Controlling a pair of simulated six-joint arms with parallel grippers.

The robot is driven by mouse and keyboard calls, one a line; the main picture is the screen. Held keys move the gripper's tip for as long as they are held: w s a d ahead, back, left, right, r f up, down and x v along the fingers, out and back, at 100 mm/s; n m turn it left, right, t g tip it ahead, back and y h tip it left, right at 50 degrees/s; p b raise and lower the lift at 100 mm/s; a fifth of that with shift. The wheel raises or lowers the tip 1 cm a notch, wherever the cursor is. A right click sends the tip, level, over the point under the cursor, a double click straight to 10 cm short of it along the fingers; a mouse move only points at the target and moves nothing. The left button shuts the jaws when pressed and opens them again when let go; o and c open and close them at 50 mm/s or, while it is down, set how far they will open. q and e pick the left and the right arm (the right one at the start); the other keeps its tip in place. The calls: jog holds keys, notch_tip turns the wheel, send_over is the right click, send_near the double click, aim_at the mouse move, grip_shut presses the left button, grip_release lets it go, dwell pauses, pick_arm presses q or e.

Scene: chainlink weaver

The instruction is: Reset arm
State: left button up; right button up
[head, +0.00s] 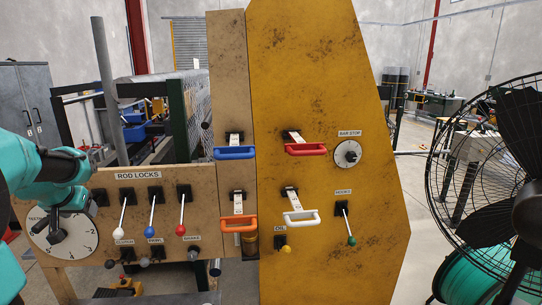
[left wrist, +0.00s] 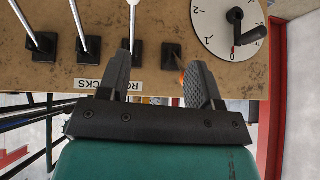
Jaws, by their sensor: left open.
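My left gripper (head: 97,155) is in front of the left end of the tan panel (head: 225,185) in the head view. In the left wrist view its jaws (left wrist: 160,62) are apart, with the panel upside down beyond them. A small black lever base (left wrist: 172,55) shows between the fingers; an orange bit (left wrist: 181,78) lies by the right finger, and I cannot tell whether they touch. Levers with white (head: 122,227), blue (head: 152,228) and red (head: 182,226) ends hang under the ROD LOCKS label (head: 138,175). My right gripper is not in view.
A white dial (head: 82,238) sits at the panel's lower left, partly behind my arm. Blue (head: 235,153), red (head: 305,149), orange (head: 239,224) and white (head: 301,216) handles stick out to the right. A caged fan (head: 460,190) stands far right. A grey post (head: 104,85) rises behind the panel.

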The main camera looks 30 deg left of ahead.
pick_arm(q)
jog(key=w+d+f+m+h, duration=0.1)
jog(key=w+d+f+h, duration=0.1)
jog(key=w+d+f, duration=0.7)
jog(key=w+d+f+m+g+h, duration=0.15)
jog(key=w+d+f, duration=0.35)
jog(key=f, duration=0.8)
jog(key=w+d+f+t+h, duration=0.1)
jog(key=w+d+f+h, duration=0.3)
jog(key=d+f, duration=0.65)
jog(key=s+d+f+m+g, duration=0.1)
jog(key=d+f, duration=0.5)
jog(key=d, duration=0.3)
jog(key=s+d+f+m+g+h, duration=0.1)
jog(key=d+f, duration=0.4)
jog(key=d, duration=0.5)
jog(key=s+d+f+m+g, duration=0.1)
jog(key=d+f+m, duration=0.1)
jog(key=d+f, duration=0.4)
jog(key=d, duration=0.3)
jog(key=shift+s+d+f+h, duration=0.15)
jog(key=shift+d+f+h, duration=0.1)
jog(key=shift+f+h, duration=0.1)
jog(key=shift+g, duration=0.25)
